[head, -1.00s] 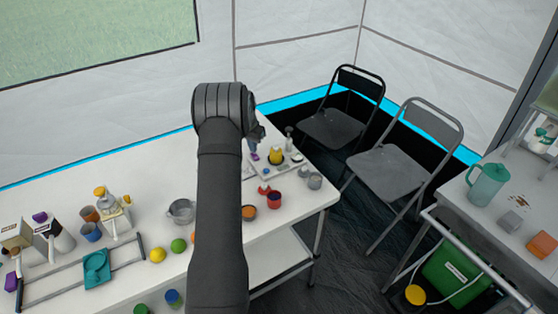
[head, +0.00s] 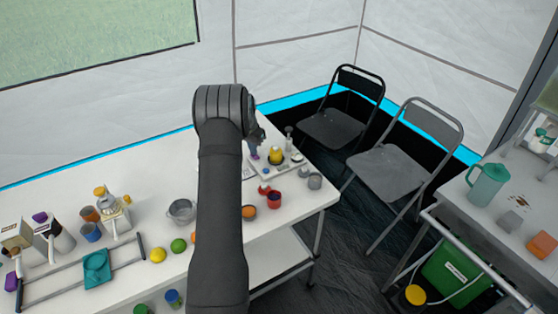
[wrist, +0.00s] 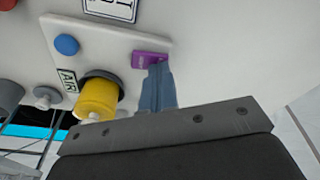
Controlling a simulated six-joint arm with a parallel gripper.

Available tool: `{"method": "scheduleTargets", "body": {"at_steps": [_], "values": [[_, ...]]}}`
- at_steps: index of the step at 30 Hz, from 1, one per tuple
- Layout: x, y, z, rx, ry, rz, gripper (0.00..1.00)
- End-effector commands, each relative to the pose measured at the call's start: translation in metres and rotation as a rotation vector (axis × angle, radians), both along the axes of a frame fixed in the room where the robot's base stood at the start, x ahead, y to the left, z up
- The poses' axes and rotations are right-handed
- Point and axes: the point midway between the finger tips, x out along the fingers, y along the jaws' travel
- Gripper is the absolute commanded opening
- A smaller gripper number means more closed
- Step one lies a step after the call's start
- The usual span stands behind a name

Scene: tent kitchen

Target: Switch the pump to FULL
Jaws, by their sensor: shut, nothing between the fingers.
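A pale control board (head: 259,172) lies on the far right part of the white table. It also shows in the wrist view (wrist: 60,25), with a purple piece (wrist: 150,60), a yellow knob (wrist: 97,100) in a dark ring and a blue round button (wrist: 66,45). I cannot tell which part is the pump switch, and no FULL marking is readable. My gripper (wrist: 157,72) is shut and empty. Its blue-grey fingertips are at the purple piece and overlap its edge; whether they touch it I cannot tell. In the head view my arm hides part of the board.
An AIR label (wrist: 67,80) is beside the yellow knob. A metal pot (head: 182,211) is left of my arm. Folding chairs (head: 405,165) stand beyond the table's right end.

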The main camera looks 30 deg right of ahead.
Motion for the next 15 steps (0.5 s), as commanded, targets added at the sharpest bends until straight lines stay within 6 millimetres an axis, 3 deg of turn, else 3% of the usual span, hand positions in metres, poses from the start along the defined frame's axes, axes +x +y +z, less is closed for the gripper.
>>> {"method": "scheduleTargets", "body": {"at_steps": [15], "values": [[0.0, 0.0, 0.041, 0.0, -0.001, 0.0, 0.0]]}}
